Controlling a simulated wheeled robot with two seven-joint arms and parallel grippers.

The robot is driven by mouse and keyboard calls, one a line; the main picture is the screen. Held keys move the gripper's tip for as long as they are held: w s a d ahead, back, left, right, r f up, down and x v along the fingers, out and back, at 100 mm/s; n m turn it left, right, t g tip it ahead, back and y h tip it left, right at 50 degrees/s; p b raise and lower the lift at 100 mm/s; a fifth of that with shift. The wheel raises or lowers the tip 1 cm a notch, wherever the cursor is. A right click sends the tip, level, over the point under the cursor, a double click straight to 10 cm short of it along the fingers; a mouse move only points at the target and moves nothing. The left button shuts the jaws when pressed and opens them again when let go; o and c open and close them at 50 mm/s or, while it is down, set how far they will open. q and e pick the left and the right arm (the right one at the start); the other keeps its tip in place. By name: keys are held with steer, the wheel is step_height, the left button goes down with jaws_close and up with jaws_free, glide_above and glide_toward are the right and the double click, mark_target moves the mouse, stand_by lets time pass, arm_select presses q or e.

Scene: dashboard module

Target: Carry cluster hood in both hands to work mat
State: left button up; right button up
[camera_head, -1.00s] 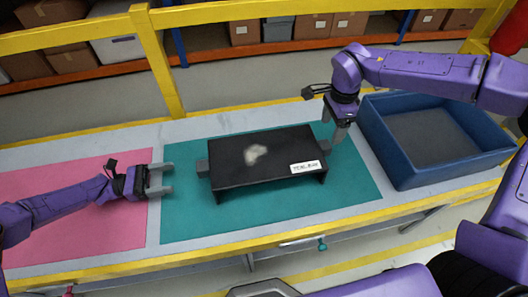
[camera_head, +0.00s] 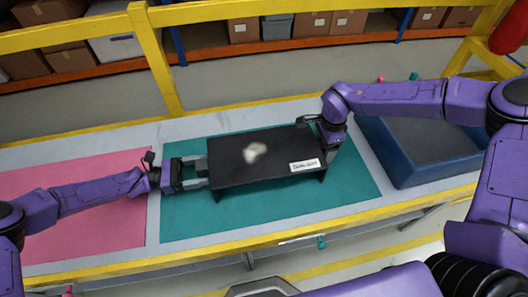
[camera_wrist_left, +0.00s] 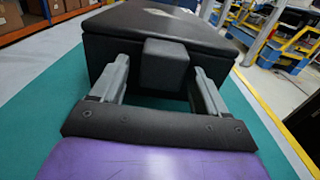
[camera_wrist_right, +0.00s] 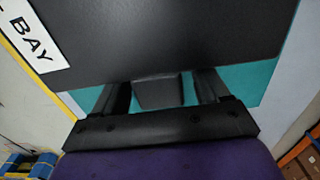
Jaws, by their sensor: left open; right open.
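The cluster hood (camera_head: 245,163), a black box-like cover with a white label and a pale smudge on top, stands on the teal mat (camera_head: 190,222). It also fills the upper part of the left wrist view (camera_wrist_left: 120,50) and the right wrist view (camera_wrist_right: 170,40). My left gripper (camera_head: 203,170) is open, its fingers on either side of the hood's left end block (camera_wrist_left: 165,65). My right gripper (camera_head: 318,140) is open at the hood's right end. In the right wrist view its fingers flank the right end block (camera_wrist_right: 158,92). A pink mat (camera_head: 100,165) lies at the left; neither mat is named as the work mat.
A blue bin (camera_head: 430,160) stands at the right end of the table, partly behind my right arm. A yellow rail (camera_head: 250,10) runs behind the table, with shelved boxes beyond. The pink mat's surface is clear apart from my left arm above it.

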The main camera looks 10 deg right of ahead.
mark_target(196, 165)
arm_select(q)
jaws_close()
arm_select(e)
jaws_close()
arm_select(q)
steer(key=shift+r, duration=0.15)
arm_select(e)
steer(key=shift+r, duration=0.15)
